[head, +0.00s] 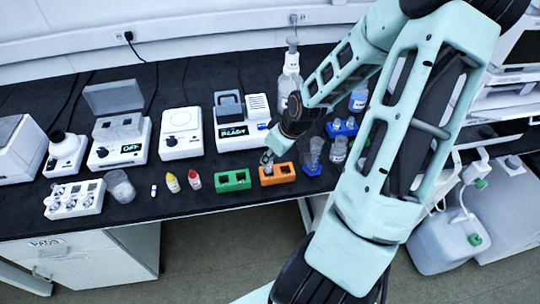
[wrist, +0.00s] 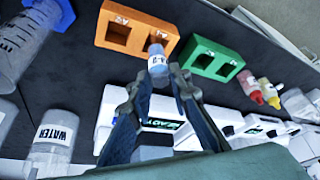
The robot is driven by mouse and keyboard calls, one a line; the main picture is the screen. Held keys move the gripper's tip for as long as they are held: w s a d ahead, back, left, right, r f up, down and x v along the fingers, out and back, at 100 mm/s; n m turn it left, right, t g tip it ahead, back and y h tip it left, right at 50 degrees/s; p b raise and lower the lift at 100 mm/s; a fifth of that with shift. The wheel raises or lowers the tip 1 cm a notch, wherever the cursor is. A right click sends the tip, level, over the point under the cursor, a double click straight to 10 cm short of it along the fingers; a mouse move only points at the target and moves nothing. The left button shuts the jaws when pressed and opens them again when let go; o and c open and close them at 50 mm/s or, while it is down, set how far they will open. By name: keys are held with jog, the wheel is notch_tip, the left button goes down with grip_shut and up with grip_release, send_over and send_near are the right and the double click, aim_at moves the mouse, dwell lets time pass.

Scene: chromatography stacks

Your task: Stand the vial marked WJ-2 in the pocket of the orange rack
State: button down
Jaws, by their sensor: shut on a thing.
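My gripper (wrist: 160,82) is shut on a small clear vial (wrist: 157,62) with a white label; its marking is too small to read. In the wrist view the vial overlaps the near edge of the orange rack (wrist: 152,30), by one of its two square pockets. Whether its base is inside the pocket or above it I cannot tell. In the head view my gripper (head: 267,156) is just over the left part of the orange rack (head: 280,181), and the vial is mostly hidden there.
A green rack (head: 233,187) stands just left of the orange one. Yellow and red dropper bottles, a white READY device (head: 240,128) and a WATER bottle (wrist: 53,140) are nearby. The bench's front edge is close.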

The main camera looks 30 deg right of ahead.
aim_at(271, 162)
jog(key=shift+f, duration=0.1)
jog(key=shift+f+b, duration=0.85)
jog(key=shift+f, duration=0.25)
jog(key=shift+f, duration=0.15)
jog(key=shift+f, duration=0.35)
jog(key=c, duration=1.3)
grip_release()
